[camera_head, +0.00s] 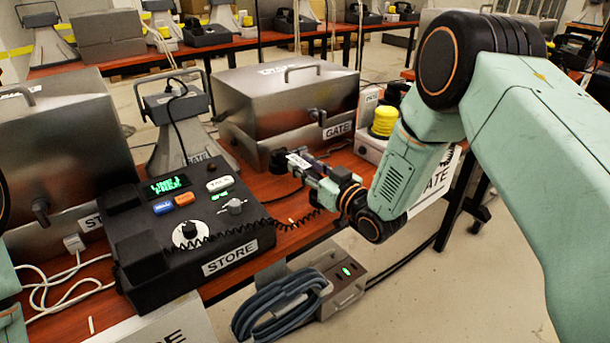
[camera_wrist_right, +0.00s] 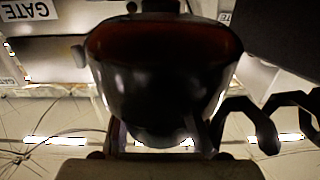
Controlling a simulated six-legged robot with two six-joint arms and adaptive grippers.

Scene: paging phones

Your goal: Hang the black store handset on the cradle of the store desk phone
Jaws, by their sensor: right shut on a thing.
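The store desk phone (camera_head: 215,233) is a black box labelled STORE on the red-brown table, with a green display, coloured buttons and a dial. Its cradle (camera_head: 140,258) is the pair of raised black blocks on its left side, and nothing lies on it. My right gripper (camera_head: 318,180) is shut on the black store handset (camera_head: 280,159), to the right of the phone and apart from it. The handset's dark rounded body (camera_wrist_right: 165,75) fills the middle of the right wrist view. A coiled cord (camera_head: 262,226) runs from the phone toward the handset. My left gripper is out of view.
A metal case labelled GATE (camera_head: 290,95) stands behind the handset. Another metal case (camera_head: 60,150) stands behind the phone at left. A grey horn stand (camera_head: 180,120) is between them. A lower box with a coiled blue-grey cable (camera_head: 280,305) sits in front.

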